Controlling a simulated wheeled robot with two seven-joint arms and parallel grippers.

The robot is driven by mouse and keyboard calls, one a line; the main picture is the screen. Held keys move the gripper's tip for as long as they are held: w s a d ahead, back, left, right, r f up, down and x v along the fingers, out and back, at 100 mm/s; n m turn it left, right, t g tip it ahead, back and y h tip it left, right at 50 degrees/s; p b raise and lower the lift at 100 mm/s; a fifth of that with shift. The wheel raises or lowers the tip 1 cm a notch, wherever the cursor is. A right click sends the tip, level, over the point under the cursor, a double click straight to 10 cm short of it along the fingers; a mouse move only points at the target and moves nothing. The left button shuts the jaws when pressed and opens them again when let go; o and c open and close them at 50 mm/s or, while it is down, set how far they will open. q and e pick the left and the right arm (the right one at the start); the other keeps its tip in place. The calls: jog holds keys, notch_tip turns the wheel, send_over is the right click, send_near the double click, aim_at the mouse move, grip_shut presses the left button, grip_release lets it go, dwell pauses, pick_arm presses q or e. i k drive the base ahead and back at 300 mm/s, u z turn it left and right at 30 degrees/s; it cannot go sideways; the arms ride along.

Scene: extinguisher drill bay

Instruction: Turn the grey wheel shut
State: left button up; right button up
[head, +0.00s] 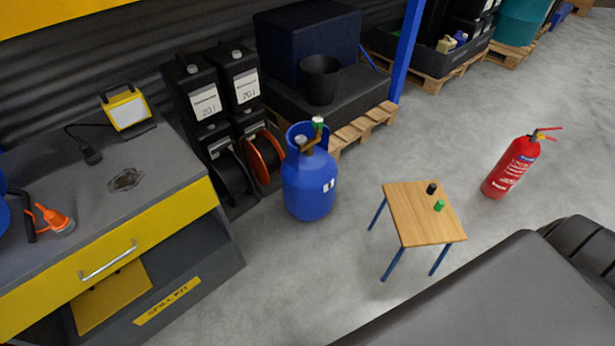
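A blue gas cylinder (309,186) stands upright on the concrete floor, in front of a pallet. Inside its open blue collar sits a brass-coloured valve (311,144). A small pale grey round part (301,140) shows at the left of the valve and may be the grey wheel; it is too small to tell how far it is turned. A small green and white part (318,122) tops the valve. Neither of my grippers is in view.
A small wooden table (420,215) with a black cap (432,188) and a green cap (439,206) stands right of the cylinder. A grey workbench (150,165) is at left, hose reels (265,156) behind. Floor between cylinder and table is clear.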

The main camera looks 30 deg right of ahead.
aim_at(299, 140)
jog(key=z, duration=0.2)
jog(key=i, duration=0.65)
jog(key=z, duration=0.95)
jog(key=i, duration=1.2)
jog(key=z, duration=0.75)
